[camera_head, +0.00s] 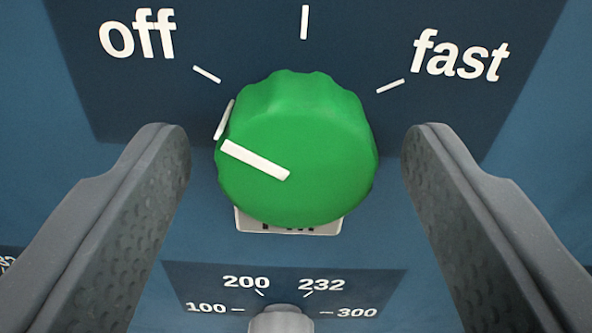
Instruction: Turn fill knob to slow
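The green fill knob (300,140) is in the middle of the camera_head view. Its white pointer line slants up to the left, toward the "off" label (138,35) and its tick. A tick stands at top centre above the knob, and the label above it is out of frame. The "fast" label (461,55) is at upper right. My gripper (295,140) is open. One grey finger is left of the knob and the other right of it, with a gap on each side. Neither finger touches the knob.
A light label plate (290,228) under the knob is mostly hidden by it. Below is a second dial panel (375,285) marked 100, 200, 232 and 300, with a grey knob (281,319) cut off by the bottom edge. The blue panel (540,130) is clear at the sides.

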